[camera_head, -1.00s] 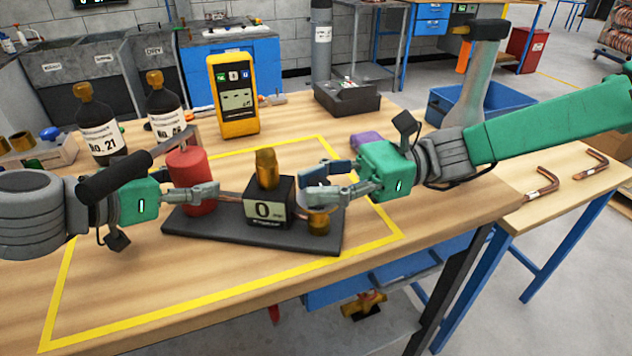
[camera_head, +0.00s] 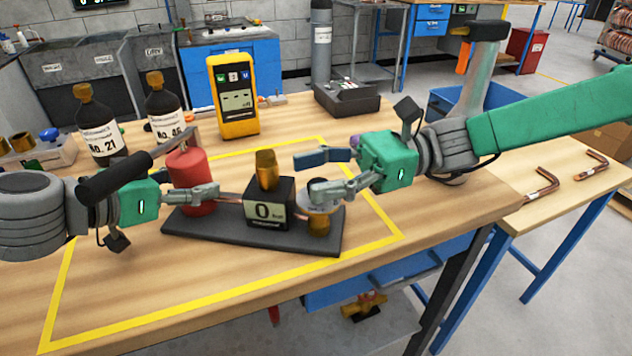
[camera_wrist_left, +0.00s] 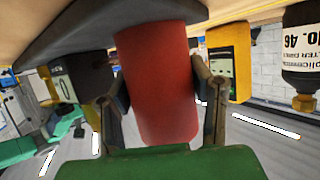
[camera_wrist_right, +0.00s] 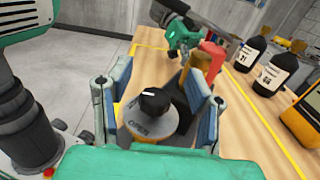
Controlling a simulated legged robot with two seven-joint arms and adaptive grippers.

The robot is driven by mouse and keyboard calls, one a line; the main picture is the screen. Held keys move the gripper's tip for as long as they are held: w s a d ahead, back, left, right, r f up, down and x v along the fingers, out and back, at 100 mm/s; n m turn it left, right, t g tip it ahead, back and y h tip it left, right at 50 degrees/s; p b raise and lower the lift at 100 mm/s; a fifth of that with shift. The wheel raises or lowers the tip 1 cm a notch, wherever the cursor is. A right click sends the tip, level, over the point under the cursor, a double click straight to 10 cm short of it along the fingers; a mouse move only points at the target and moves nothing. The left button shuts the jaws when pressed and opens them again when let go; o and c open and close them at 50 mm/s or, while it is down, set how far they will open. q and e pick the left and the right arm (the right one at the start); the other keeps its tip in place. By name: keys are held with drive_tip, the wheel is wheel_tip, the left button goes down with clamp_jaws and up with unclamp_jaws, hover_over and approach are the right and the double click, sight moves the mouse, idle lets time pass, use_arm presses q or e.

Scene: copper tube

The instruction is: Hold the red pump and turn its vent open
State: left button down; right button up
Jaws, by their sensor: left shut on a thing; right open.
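The red pump (camera_head: 188,178) stands upright at the left end of a dark base plate (camera_head: 215,229). My left gripper (camera_head: 192,188) is shut on its body; the left wrist view shows a finger on each side of the red cylinder (camera_wrist_left: 157,80). The vent, a grey disc (camera_head: 323,187) on a brass fitting (camera_head: 319,222), is at the plate's right end.
A black gauge block (camera_head: 268,208) reading 0, with a brass top (camera_head: 266,170), sits between pump and vent. Two labelled bottles (camera_head: 100,130) (camera_head: 165,110) and a yellow meter (camera_head: 233,95) stand behind. Yellow tape (camera_head: 150,315) marks the bench around the plate.

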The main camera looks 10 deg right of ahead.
wheel_tip(320, 180, up, 8)
drive_tip(key=shift+r, duration=0.1)
drive_tip(key=c, duration=0.3)
drive_tip(key=d+f+m+t, duration=0.1)
drive_tip(key=d+f+t, duration=0.1)
drive_tip(key=d+f, duration=0.1)
drive_tip(key=d+f+m+t, duration=0.1)
drive_tip(key=d+f+t, duration=0.1)
drive_tip(key=d+f, duration=0.1)
drive_tip(key=s+d+f+m+t, duration=0.1)
drive_tip(key=d+f+m+t, duration=0.1)
drive_tip(key=d+f, duration=0.1)
drive_tip(key=shift+d+f+t, duration=0.15)
drive_tip(key=shift+f+t, duration=0.15)
drive_tip(key=shift+f, duration=0.05)
drive_tip(key=shift+c, duration=0.2)
drive_tip(key=shift+a+f, duration=0.1)
drive_tip(key=shift+a, duration=0.3)
drive_tip(key=a, duration=0.3)
drive_tip(key=w+a, duration=0.1)
drive_tip(key=a, duration=0.6)
drive_tip(key=shift+w+a, duration=0.2)
drive_tip(key=shift+a, duration=0.2)
